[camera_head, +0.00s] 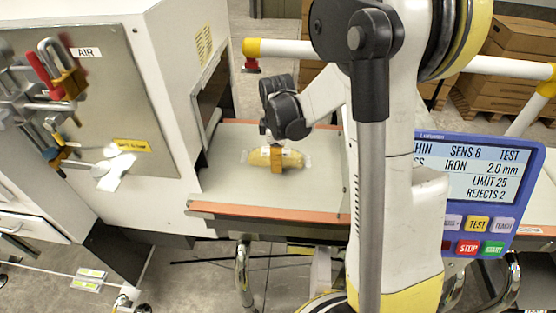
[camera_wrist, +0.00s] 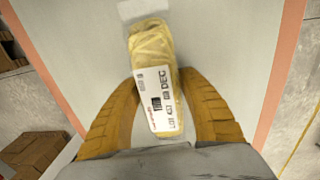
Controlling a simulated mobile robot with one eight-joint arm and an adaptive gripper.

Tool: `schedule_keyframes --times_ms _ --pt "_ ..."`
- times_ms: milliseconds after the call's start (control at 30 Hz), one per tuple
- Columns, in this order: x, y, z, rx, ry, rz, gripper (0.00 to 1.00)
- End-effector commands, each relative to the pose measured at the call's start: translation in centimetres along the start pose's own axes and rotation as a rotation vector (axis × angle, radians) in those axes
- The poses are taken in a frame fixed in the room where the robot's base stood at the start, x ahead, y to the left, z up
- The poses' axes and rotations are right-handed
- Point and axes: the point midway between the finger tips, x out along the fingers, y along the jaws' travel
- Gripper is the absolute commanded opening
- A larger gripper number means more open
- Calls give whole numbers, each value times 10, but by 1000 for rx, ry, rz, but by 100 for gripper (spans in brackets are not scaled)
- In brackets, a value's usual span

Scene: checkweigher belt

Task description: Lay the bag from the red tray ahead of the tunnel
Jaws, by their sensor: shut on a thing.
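My gripper (camera_head: 276,158) is over the belt (camera_head: 225,190), its yellow fingers shut on a yellowish bag (camera_head: 292,158) with clear ends. In the wrist view the bag (camera_wrist: 150,50) lies between the two fingers (camera_wrist: 160,110), with a white printed label facing up. The bag looks flat on or just above the pale belt; I cannot tell which. The tunnel (camera_head: 208,100) is a dark opening in the white cabinet to the left of the bag. The red tray is not visible in either view.
A white cabinet (camera_head: 165,60) with padlocks and tags stands at left. A blue display panel (camera_head: 490,190) with buttons stands at right. Cardboard boxes (camera_head: 510,50) are behind a white and yellow rail (camera_head: 290,48). Orange strips (camera_head: 270,216) edge the belt. Free belt surrounds the bag.

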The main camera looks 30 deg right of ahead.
Motion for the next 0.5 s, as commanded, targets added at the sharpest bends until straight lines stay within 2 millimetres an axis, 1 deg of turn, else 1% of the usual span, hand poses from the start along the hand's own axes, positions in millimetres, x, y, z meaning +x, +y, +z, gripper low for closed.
schedule_keyframes --times_ms 167,200,233,500 --pt "4 0 0 0 0 0 8" --pt "3 0 0 0 0 0 60" --pt "3 0 0 0 0 0 69" --pt "2 0 0 0 0 0 70"
